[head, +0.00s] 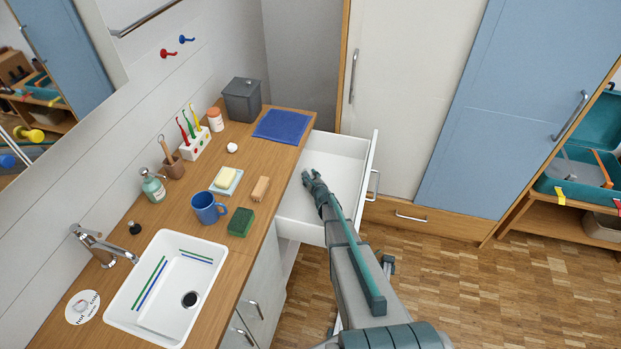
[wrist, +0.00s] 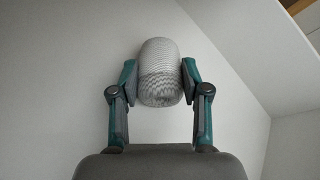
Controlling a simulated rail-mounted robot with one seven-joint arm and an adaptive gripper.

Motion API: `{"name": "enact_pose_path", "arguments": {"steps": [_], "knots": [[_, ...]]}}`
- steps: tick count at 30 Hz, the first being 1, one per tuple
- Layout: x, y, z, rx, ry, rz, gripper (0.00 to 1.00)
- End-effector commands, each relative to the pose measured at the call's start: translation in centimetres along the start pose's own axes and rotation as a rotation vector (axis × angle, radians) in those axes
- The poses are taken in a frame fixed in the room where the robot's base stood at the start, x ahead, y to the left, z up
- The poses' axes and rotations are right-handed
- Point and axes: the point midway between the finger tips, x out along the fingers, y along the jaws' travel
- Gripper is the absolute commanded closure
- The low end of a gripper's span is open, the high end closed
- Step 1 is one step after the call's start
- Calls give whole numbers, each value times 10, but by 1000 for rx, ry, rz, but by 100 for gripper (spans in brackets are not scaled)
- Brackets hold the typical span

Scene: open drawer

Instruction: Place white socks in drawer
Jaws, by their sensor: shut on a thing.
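The white drawer (head: 340,160) stands open at the right end of the counter, and its inside looks empty. My gripper (head: 309,177) is over the drawer, towards its near left part. In the wrist view my gripper (wrist: 160,85) is shut on a white ribbed roll, the white socks (wrist: 160,70), with a finger on each side. The pale drawer surface (wrist: 60,70) fills most of the background there. The socks are hidden by my gripper in the head view. The height of the socks above the drawer floor is hard to tell.
The wooden counter (head: 195,215) holds a blue cloth (head: 283,126), a grey bin (head: 242,100), a small white ball (head: 232,147), a blue mug (head: 207,208), a green sponge (head: 240,222) and a sink (head: 165,285). Closed cupboard doors stand behind the drawer.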

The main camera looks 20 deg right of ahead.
Motion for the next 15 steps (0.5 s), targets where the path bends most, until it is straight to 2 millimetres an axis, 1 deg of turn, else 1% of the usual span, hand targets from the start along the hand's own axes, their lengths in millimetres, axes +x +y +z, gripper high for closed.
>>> {"name": "enact_pose_path", "arguments": {"steps": [2, 3, 7, 8, 15], "knots": [[1, 1, -2, 0, 0, 0, 88], [1, 1, -2, 0, 0, 0, 52], [0, 1, -1, 0, 0, 0, 30], [0, 1, -1, 0, 0, 0, 29], [0, 1, -1, 0, 0, 0, 29]]}}
